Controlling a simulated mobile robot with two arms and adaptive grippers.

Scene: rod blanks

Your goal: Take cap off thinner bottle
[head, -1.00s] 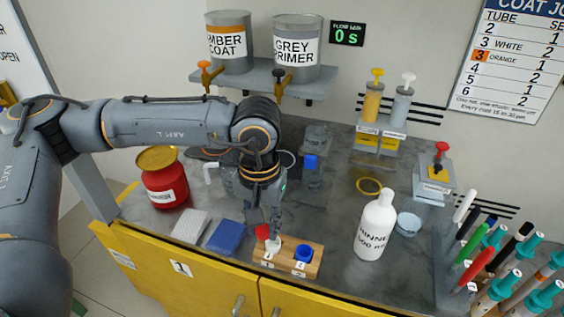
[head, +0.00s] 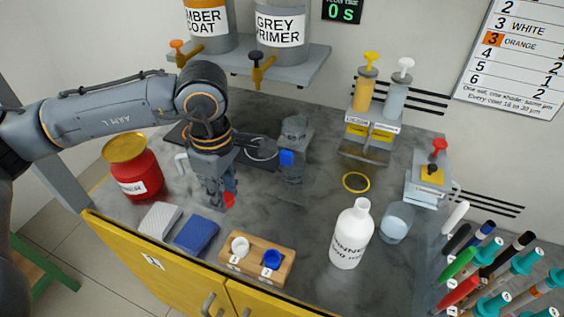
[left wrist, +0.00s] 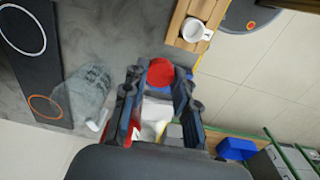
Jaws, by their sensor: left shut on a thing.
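The white thinner bottle (head: 350,240) stands upright on the right half of the bench in the head view. Its neck is white, and I cannot make out a separate cap on it. My left gripper (head: 221,198) is well left of the bottle, above the bench behind the blue pad. It is shut on a small red piece (head: 229,201). In the left wrist view the red piece (left wrist: 160,72) shows as a round disc between the fingertips (left wrist: 158,92). I cannot tell what it belongs to. My right gripper is not in view.
A wooden block (head: 250,268) holds a white cup (head: 240,247) and a blue cup (head: 272,259) at the front edge. A glass beaker (head: 397,222) stands beside the bottle.

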